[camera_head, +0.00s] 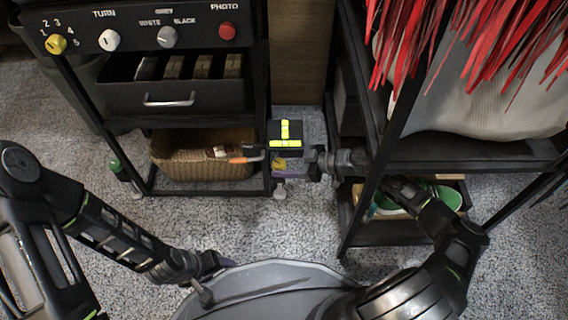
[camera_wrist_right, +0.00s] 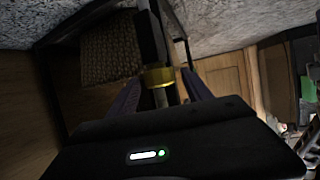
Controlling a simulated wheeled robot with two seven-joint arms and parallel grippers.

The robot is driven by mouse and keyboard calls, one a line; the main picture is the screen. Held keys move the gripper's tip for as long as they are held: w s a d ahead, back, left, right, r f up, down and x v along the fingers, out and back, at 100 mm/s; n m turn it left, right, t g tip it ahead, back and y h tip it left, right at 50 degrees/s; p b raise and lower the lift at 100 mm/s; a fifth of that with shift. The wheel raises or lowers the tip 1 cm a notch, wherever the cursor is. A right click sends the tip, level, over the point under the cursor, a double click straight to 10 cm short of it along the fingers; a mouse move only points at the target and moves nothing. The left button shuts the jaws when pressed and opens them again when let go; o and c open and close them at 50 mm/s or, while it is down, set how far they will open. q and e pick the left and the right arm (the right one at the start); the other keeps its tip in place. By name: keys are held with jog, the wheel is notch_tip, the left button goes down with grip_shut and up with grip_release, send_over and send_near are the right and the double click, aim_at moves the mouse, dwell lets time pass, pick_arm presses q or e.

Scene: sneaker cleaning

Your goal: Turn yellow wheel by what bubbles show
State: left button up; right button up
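The yellow wheel (camera_head: 56,43) is a small round knob at the left end of a black panel (camera_head: 135,15), with the numbers 1 to 5 around it. No bubbles can be made out. My right gripper (camera_head: 285,168) is low in front of the gap between the shelf units, well right of and below the wheel. In the right wrist view a dark rod with a yellow band (camera_wrist_right: 158,78) lies between its purplish fingers (camera_wrist_right: 162,92); whether they clamp it is unclear. My left gripper (camera_head: 207,280) is low at the centre, far from the wheel, its fingers unclear.
The panel also has a white TURN knob (camera_head: 109,40), a grey knob (camera_head: 167,37) and a red PHOTO button (camera_head: 227,31). An open drawer (camera_head: 172,100) juts out below. A wicker basket (camera_head: 190,168) and an orange-tipped stick (camera_head: 243,159) are lower. Shelves stand right.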

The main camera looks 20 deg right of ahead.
grip_shut()
jog(key=shift+w+f+n+g+y, duration=0.15)
jog(key=shift+n+g+y, duration=0.35)
jog(key=shift+n+g, duration=0.55)
jog(key=shift+d+n+g, duration=0.1)
jog(key=shift+n+g, duration=0.35)
jog(key=shift+g, duration=0.2)
jog(key=shift+o, duration=0.6)
grip_release()
jog(key=shift+r, duration=0.2)
jog(key=p+v, duration=0.2)
jog(key=v, duration=0.5)
jog(key=shift+d, duration=0.45)
